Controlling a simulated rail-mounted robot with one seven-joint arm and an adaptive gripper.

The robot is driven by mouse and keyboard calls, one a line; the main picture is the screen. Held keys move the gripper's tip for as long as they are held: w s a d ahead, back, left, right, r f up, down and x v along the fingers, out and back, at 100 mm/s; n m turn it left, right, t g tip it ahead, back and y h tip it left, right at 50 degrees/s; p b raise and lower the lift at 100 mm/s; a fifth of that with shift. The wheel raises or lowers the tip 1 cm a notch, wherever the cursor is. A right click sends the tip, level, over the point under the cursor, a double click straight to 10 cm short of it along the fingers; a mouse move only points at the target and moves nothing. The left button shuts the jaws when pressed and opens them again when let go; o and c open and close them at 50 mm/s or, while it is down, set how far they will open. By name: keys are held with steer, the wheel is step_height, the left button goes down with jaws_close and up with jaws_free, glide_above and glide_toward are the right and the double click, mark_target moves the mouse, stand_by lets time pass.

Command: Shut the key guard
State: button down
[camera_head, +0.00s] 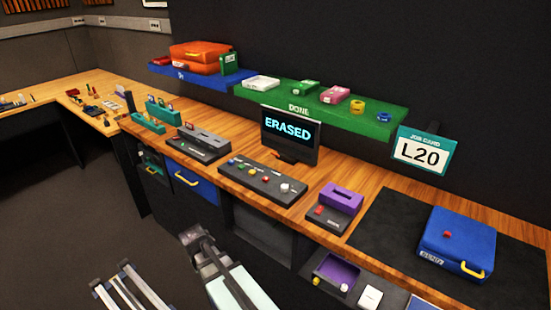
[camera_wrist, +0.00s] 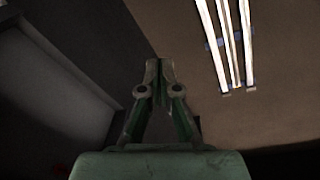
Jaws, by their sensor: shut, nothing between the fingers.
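A small dark unit (camera_head: 325,221) on the wooden bench carries a red key or button (camera_head: 318,210). A purple slotted piece (camera_head: 342,198) stands raised at its back and looks like the key guard in an open position; its hinge is too small to make out. In the wrist view my gripper (camera_wrist: 159,65) is shut and empty, its fingertips together, with none of the bench's objects near it. In the head view part of my arm shows low in front of the bench, well apart from the dark unit.
Left of the unit is a dark trackball panel (camera_head: 250,183) with coloured knobs and a pale ball. A monitor (camera_head: 290,136) reading ERASED stands behind. A blue case (camera_head: 458,240) lies on a black mat (camera_head: 383,226) at right. A green DONE shelf (camera_head: 377,122) hangs above.

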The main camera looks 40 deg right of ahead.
steer(key=w+d+r+m+t+h, duration=0.15)
steer(key=w+d+r+m, duration=0.25)
steer(key=w+d+r, duration=0.65)
step_height(320, 180, up, 28)
steer(key=m+h, duration=0.5)
steer(key=m, duration=0.4)
glide_above(272, 163)
steer(key=s+p+x, duration=0.2)
steer(key=p+x, duration=0.1)
steer(key=x, duration=0.6)
steer(key=shift+g, duration=0.35)
steer(key=shift+w+a+f+p, duration=0.1)
steer(key=shift+a+f+p, duration=0.25)
steer(key=shift+a, duration=0.25)
steer(key=shift+w+a+f+p, duration=0.1)
steer(key=shift+a+f+p, duration=0.2)
steer(key=shift+a, duration=0.3)
steer(key=shift+w+a+f+p, duration=0.1)
steer(key=shift+a+f+p, duration=0.25)
steer(key=shift+a, duration=0.3)
steer(key=shift+s+b, duration=0.1)
steer(key=shift+b, duration=0.3)
steer(key=shift+a, duration=0.1)
